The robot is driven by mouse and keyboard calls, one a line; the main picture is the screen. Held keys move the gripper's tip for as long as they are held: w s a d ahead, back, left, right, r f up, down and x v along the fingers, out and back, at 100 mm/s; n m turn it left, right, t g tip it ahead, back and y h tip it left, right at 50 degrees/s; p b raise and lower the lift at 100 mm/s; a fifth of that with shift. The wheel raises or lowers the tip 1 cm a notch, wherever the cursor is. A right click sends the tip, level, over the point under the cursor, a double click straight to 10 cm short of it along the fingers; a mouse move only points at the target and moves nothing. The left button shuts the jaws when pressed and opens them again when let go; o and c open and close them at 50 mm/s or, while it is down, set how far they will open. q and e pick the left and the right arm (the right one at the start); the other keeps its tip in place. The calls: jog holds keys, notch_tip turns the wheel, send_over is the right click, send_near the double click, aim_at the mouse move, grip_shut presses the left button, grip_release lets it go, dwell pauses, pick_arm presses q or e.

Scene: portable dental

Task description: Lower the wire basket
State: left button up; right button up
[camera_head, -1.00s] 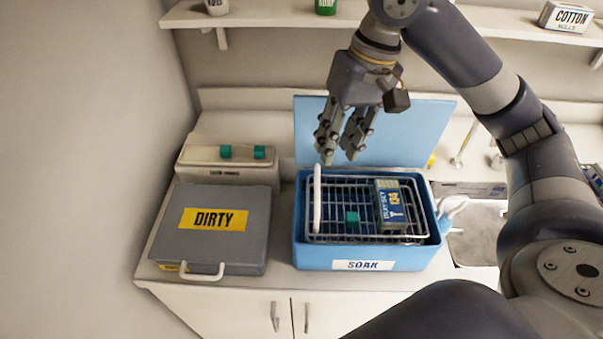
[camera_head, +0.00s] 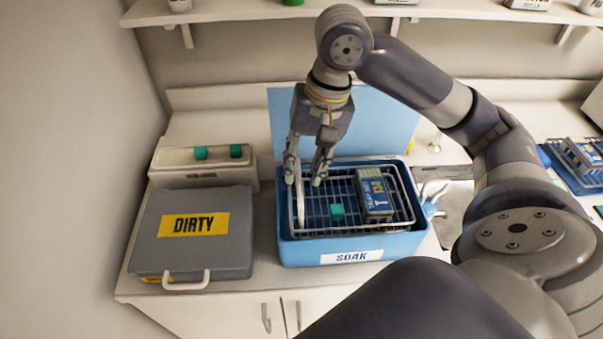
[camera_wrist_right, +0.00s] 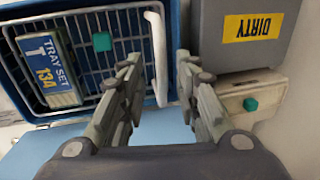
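The wire basket (camera_head: 345,222) is a grey mesh basket in the blue tub labelled SOAK (camera_head: 300,252), its rim around the level of the tub's top. It holds a tray-set box (camera_head: 375,195) and a green cube (camera_head: 337,212). Its white handle (camera_head: 300,200) stands at the left side. My right gripper (camera_head: 306,178) is open, fingers down, over that handle. In the right wrist view the handle (camera_wrist_right: 157,62) shows between the spread fingers (camera_wrist_right: 158,75), with gaps at both sides. My left gripper is out of view.
The tub's blue lid (camera_head: 385,125) stands open behind it. A grey DIRTY case (camera_head: 165,225) is close on the left, with a pale box (camera_head: 175,172) with green knobs behind. A sink (camera_head: 455,205) and a blue tray (camera_head: 560,170) are on the right.

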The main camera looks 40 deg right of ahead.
jog(key=shift+w+a+f, duration=0.1)
jog(key=shift+a+f, duration=0.05)
jog(key=shift+f, duration=0.5)
jog(key=shift+w+a+f, duration=0.1)
jog(key=shift+f, duration=0.5)
jog(key=shift+s, duration=0.1)
grip_shut()
jog(key=shift+f, duration=0.1)
notch_tip(320, 180, down, 7)
jog(key=shift+f, duration=0.2)
jog(key=shift+s+f, duration=0.15)
jog(key=shift+s, duration=0.05)
